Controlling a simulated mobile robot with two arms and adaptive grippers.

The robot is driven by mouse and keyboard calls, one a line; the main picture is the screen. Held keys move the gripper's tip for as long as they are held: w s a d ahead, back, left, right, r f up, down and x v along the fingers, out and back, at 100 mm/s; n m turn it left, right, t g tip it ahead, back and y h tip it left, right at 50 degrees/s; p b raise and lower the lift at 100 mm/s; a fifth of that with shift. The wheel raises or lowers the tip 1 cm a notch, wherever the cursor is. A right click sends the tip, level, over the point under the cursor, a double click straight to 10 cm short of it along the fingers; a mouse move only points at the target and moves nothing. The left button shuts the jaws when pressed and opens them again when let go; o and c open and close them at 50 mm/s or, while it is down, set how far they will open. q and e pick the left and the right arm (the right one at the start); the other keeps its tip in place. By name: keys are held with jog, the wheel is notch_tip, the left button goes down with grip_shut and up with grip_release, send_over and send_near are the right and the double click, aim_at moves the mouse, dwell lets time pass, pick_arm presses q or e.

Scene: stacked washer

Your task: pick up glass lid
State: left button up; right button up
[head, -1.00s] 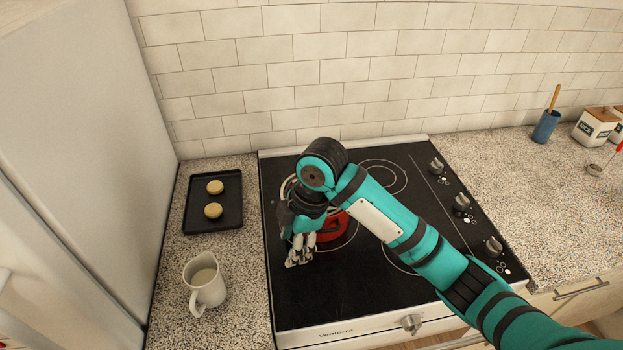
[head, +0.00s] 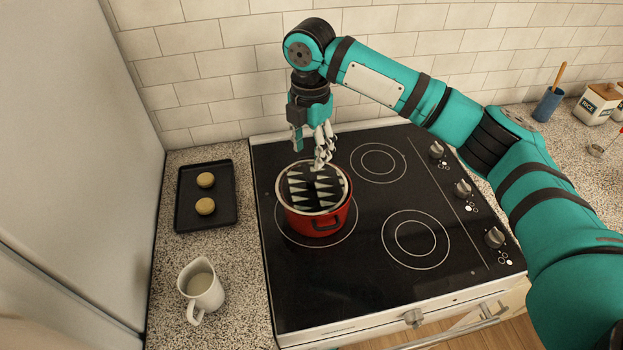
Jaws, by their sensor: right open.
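A red pot (head: 330,222) with a dark side handle stands on the left part of the black cooktop. Its round top has a pale rim, and inside it shows a dark and pale spiky pattern (head: 302,190). A glass lid may lie over this opening, but I cannot clearly make out its surface or knob. My right gripper (head: 322,160) is open and points down at the far side of the pot's top. Its fingertips overlap the far rim in the picture, and I cannot tell whether they touch anything. My left gripper is not in view.
A black tray (head: 190,222) with two round buns and a white jug (head: 205,288) stand on the counter left of the cooktop (head: 300,290). A tall pale cabinet side bounds the left. A blue utensil cup (head: 548,105) and canisters stand at the right.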

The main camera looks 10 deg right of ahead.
aim_at(311, 176)
notch_tip(311, 176, down, 3)
jog(key=shift+r+p, duration=0.1)
jog(key=shift+p, duration=0.2)
jog(key=shift+f, duration=0.55)
jog(key=shift+f+p, duration=0.3)
jog(key=shift+p, duration=0.15)
notch_tip(311, 176, down, 4)
jog(key=shift+d+r+p, duration=0.15)
jog(key=shift+p, duration=0.75)
jog(key=shift+f, duration=0.4)
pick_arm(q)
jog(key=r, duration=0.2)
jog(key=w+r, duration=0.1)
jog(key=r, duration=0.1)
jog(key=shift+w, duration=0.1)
pick_arm(e)
grip_shut()
